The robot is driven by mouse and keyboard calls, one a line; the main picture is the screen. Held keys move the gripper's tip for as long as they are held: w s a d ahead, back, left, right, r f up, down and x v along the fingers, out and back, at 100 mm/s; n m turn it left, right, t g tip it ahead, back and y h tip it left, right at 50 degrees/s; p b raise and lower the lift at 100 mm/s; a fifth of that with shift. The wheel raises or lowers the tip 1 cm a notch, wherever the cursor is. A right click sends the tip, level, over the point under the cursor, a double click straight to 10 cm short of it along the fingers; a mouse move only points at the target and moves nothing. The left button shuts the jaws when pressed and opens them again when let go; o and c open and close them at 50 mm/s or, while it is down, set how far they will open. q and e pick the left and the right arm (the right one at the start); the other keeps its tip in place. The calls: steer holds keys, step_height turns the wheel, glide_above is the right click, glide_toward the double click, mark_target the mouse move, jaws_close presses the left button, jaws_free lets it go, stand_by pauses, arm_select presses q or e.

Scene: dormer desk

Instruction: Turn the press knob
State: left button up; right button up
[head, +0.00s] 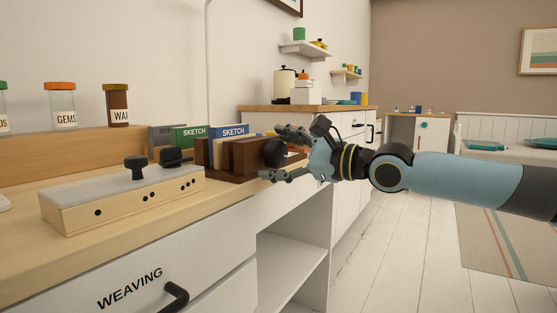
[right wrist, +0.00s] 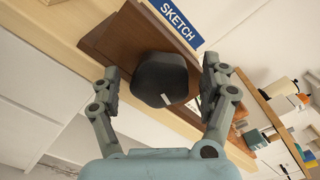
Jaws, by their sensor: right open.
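The press knob (head: 274,152) is a black, rounded knob on the end of a dark brown wooden press (head: 245,158) that stands on the desk. In the right wrist view the knob (right wrist: 160,78) fills the middle and bears a short white mark. My right gripper (head: 271,155) is open, with one finger above and one below the knob in the head view. In the right wrist view its fingers (right wrist: 161,72) are on either side of the knob, with gaps that look narrow. Whether a finger touches it I cannot tell. My left gripper is out of view.
A wooden box with black knobs (head: 125,195) stands on the desk to the left. Sketch books (head: 190,138) stand behind the press. Labelled jars (head: 61,105) stand on a raised shelf. Below are a weaving drawer (head: 135,285) and open shelving.

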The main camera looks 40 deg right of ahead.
steer(key=c, duration=1.1)
steer(key=shift+c, duration=0.2)
steer(key=shift+n, duration=0.3)
